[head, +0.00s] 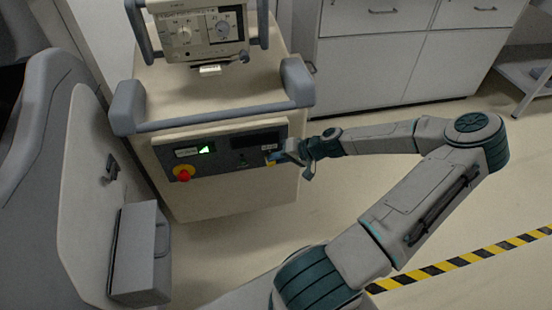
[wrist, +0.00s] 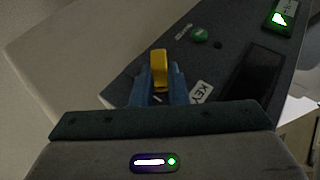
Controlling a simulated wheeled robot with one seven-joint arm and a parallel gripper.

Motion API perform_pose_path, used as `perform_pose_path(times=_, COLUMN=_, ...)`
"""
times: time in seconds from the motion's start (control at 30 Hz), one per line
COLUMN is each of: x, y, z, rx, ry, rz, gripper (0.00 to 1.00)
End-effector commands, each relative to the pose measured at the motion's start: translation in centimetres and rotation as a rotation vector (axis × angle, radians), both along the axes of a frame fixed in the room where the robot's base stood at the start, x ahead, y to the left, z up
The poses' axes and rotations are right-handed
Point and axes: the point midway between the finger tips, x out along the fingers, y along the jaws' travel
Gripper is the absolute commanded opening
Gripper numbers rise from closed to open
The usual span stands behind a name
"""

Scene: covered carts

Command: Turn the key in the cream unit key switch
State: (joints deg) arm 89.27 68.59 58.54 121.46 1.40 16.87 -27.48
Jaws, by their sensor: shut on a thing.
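The cream unit (head: 210,85) stands at the upper left of the head view, with a dark control panel (head: 225,148) on its front. My gripper (head: 276,157) is at the right end of that panel. In the wrist view the blue fingers of my gripper (wrist: 159,90) are shut on a yellow key (wrist: 159,68). The key's top stands out between the fingers. A label reading KEY (wrist: 201,93) is beside the fingers on the panel. The lock face under the key is hidden by the fingers.
The panel also bears a red stop knob (head: 184,174) on a yellow base, a lit green display (head: 205,149) and a green button (wrist: 199,35). A grey case (head: 140,252) stands at the lower left. White cabinets (head: 370,60) stand behind.

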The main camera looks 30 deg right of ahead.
Motion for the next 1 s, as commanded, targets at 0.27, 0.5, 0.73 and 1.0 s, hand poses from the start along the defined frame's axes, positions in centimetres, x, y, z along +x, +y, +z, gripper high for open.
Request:
perform_pose_path(times=0.27, x=0.08, y=-0.03, z=0.07, rx=0.028, ry=-0.012, rz=0.0, gripper=0.0)
perform_pose_path(times=0.5, x=0.05, y=-0.11, z=-0.35, rx=0.087, ry=-0.026, rz=-0.003, gripper=0.0)
perform_pose_path(times=0.73, x=0.01, y=-0.3, z=-0.58, rx=0.226, ry=-0.067, rz=-0.002, gripper=0.0)
perform_pose_path(times=1.0, x=0.02, y=-0.32, z=-0.37, rx=0.247, ry=-0.074, rz=0.0, gripper=0.0)
